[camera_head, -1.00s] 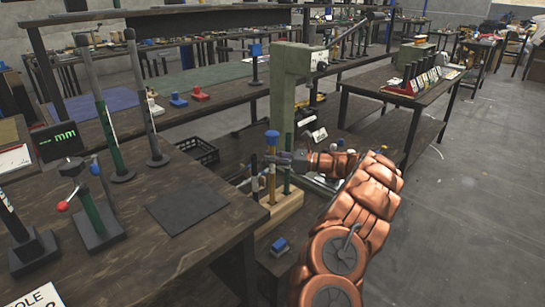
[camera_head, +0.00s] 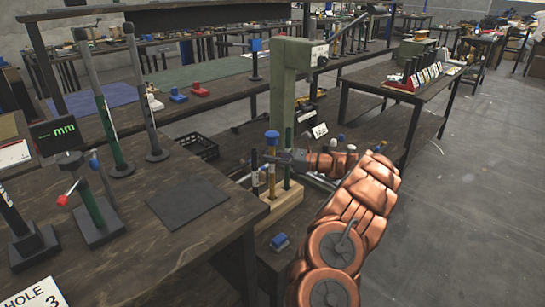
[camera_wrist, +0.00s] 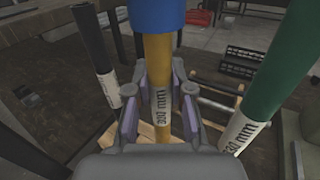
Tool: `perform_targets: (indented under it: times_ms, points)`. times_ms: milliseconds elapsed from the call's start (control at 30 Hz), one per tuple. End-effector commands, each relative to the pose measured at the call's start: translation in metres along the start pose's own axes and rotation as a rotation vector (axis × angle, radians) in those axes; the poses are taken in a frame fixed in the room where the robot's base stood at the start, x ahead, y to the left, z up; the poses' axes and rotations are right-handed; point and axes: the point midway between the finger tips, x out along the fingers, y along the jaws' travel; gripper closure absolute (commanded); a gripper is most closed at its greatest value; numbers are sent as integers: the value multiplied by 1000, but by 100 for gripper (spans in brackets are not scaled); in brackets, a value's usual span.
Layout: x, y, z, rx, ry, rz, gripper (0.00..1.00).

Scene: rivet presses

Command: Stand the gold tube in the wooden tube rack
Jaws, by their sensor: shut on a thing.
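The gold tube (camera_wrist: 158,88) has a blue cap (camera_wrist: 157,14) and a white label. My gripper (camera_wrist: 160,100) is shut around it with a finger on each side. In the head view, my gripper (camera_head: 273,157) holds the tube upright just under its blue cap (camera_head: 271,138). The tube's lower part (camera_head: 271,182) meets the wooden tube rack (camera_head: 287,205), between a black tube (camera_head: 255,172) and a green tube (camera_head: 288,165). I cannot tell how deep its foot sits. Part of the rack (camera_wrist: 95,155) shows in the wrist view, its rest hidden by my gripper.
A green press column (camera_head: 290,80) stands just behind the rack. A dark table (camera_head: 150,235) with a black mat (camera_head: 187,204) lies to the left. A small blue-topped block (camera_head: 280,242) sits in front of the rack. Open floor (camera_head: 465,220) lies to the right.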

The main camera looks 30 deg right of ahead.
Motion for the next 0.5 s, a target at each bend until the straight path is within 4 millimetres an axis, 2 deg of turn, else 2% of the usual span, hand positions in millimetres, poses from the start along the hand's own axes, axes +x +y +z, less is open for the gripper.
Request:
perform_targets:
  times_ms: [500]
  points:
    - [0,0,-10,0,-1,0,100]
